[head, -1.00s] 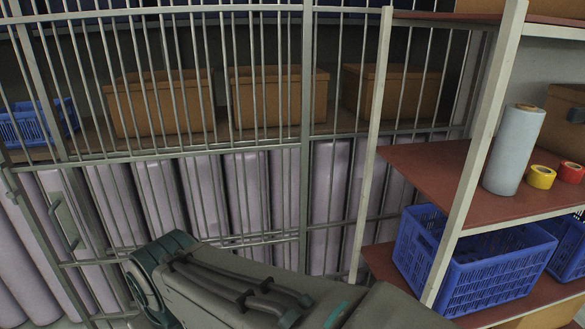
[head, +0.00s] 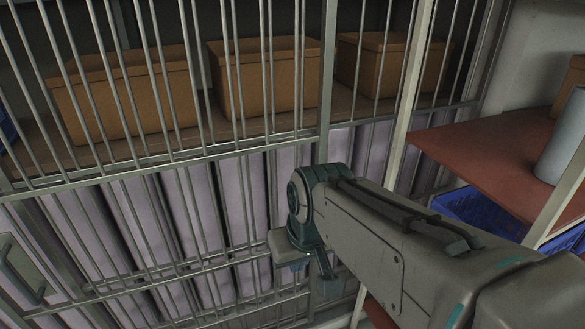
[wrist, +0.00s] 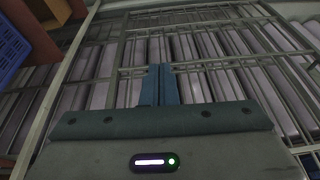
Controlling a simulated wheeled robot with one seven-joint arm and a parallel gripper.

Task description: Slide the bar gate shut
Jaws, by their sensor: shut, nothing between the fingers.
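The bar gate (head: 215,155) is a grey metal frame of upright bars with cross rails, and it fills the left and middle of the head view. A grey pull handle (head: 24,274) on a plate shows near its left edge. How far the gate stands open is not clear. My gripper (wrist: 160,72) is shut and empty, its dark blue fingers together and pointing at the bars in the wrist view. Whether the fingertips touch the bars cannot be told. In the head view my arm reaches in from the lower right and the fingertips are not clear. The handle is well left of my arm.
Behind the bars stand brown boxes (head: 262,78) on a shelf, with lilac rolls (head: 240,195) below. At right, a rack with a red-brown shelf (head: 490,160) holds a pale roll (head: 564,140). A blue crate (head: 480,212) is under that shelf, close beside my arm.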

